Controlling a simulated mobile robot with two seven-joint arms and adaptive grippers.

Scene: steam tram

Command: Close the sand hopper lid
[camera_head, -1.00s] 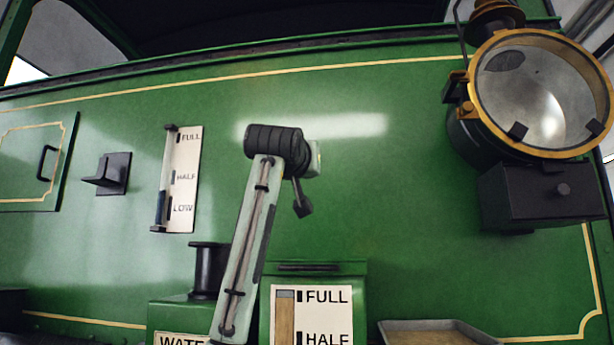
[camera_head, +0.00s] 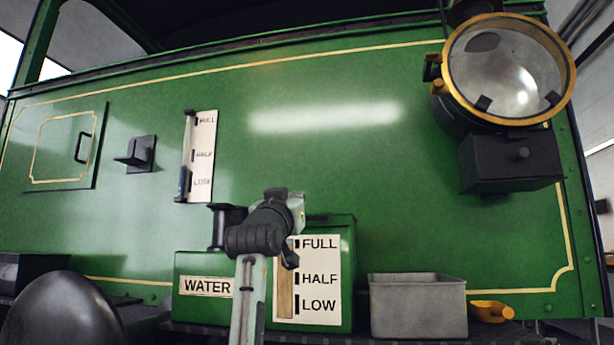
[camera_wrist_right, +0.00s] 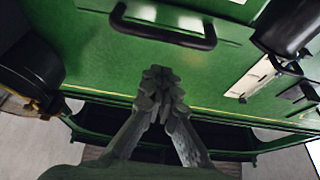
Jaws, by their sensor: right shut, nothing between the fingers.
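The sand hopper is the green box (camera_head: 347,277) with a FULL, HALF, LOW gauge plate, at bottom centre in the head view. Its top edge with a dark bar (camera_head: 335,217) is partly hidden behind my right wrist. In the right wrist view a black handle (camera_wrist_right: 165,30) shows on a green surface, seemingly the lid; I cannot tell its angle. My right gripper (camera_wrist_right: 160,85) is shut and empty, its fingertips appearing just below the handle and apart from it in the picture. My left gripper is not in view.
A green WATER box (camera_head: 205,264) with a black spool-like post (camera_head: 224,228) adjoins on the left. A grey metal bin (camera_head: 418,305) and a yellow scoop (camera_head: 490,311) stand to the right. The headlamp (camera_head: 508,70) juts out above. The panel between is clear.

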